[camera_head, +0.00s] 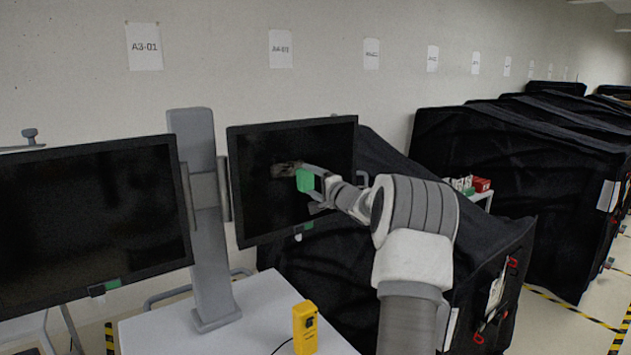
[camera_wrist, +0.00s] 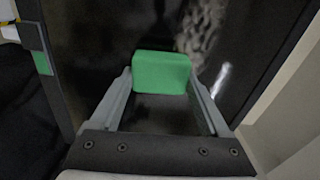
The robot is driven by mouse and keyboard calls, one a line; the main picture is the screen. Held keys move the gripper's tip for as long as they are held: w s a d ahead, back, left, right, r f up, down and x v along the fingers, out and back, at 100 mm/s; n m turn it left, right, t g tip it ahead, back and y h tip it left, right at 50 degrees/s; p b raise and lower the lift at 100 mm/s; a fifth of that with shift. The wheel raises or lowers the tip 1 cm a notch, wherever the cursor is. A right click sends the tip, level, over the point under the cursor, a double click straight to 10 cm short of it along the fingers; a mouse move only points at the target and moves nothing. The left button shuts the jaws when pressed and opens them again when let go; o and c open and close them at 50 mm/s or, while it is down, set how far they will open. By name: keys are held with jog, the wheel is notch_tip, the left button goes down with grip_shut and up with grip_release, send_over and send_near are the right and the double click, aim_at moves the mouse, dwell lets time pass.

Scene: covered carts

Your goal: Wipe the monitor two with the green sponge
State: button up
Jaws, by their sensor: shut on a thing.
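My gripper (camera_head: 314,188) is at the front of the right-hand black monitor (camera_head: 257,207) and is shut on the green sponge (camera_head: 304,181). In the wrist view the sponge (camera_wrist: 161,72) sits between the two fingertips of my gripper (camera_wrist: 160,82). The dark monitor screen (camera_wrist: 110,35) lies just beyond it. A brownish-grey smudge (camera_head: 284,170) shows on the screen just left of the sponge; it also shows in the wrist view (camera_wrist: 204,30). I cannot tell whether the sponge touches the screen. A second black monitor (camera_head: 85,225) is at the left.
A grey post (camera_head: 203,230) between the monitors stands on a white tabletop (camera_head: 165,333). A yellow device (camera_head: 305,328) with a cable stands at the table's right side. Black-covered carts (camera_head: 500,165) fill the right, near the wall (camera_head: 220,60).

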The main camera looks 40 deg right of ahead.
aim_at(292, 180)
jog(key=shift+w+a, duration=0.1)
jog(key=shift+a, duration=1.75)
jog(key=shift+a, duration=0.1)
